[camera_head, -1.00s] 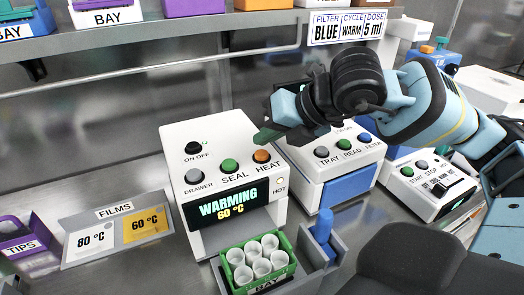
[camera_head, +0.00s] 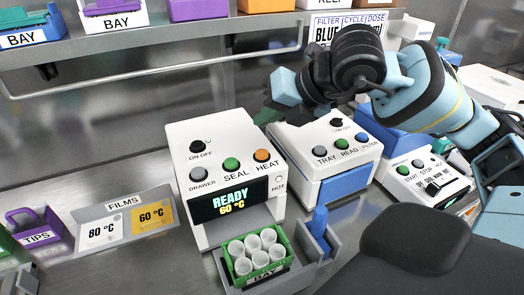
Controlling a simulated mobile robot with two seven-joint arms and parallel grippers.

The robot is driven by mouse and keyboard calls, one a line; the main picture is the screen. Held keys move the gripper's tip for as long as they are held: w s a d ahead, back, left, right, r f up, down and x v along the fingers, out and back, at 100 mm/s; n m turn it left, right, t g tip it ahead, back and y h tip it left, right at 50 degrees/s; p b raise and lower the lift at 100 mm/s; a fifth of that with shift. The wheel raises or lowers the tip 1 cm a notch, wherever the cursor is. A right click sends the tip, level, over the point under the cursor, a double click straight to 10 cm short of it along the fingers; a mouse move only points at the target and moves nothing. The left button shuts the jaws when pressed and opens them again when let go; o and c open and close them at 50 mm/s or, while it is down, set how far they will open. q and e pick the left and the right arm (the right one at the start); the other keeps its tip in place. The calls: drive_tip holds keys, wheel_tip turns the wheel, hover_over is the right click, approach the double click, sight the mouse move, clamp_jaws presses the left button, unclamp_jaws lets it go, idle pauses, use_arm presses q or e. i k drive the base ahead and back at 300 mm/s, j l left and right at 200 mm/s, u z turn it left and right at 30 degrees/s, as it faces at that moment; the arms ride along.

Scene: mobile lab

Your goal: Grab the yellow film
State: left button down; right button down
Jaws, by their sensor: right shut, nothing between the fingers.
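The yellow film (camera_head: 151,215), marked 60 °C, lies flat in the right slot of the grey FILMS holder (camera_head: 123,202). The white 80 °C film (camera_head: 102,232) lies beside it on the left. My right gripper (camera_head: 268,116) is shut and empty, above and behind the white machines, well up and to the right of the yellow film. Its fingertips are dark and partly hard to make out. My left gripper is not in view.
The sealer (camera_head: 213,160) reads READY 60 °C; its open drawer holds a green rack (camera_head: 240,275) of several white cups. A blue-handled part (camera_head: 320,222) stands beside it. A purple TIPS box (camera_head: 40,222) is left of the films. A shelf and rail run behind.

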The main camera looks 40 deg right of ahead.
sight(158, 214)
drive_tip(key=k+l, duration=0.3)
drive_tip(key=k, duration=0.15)
drive_tip(key=k+l, duration=0.25)
drive_tip(key=k, duration=0.2)
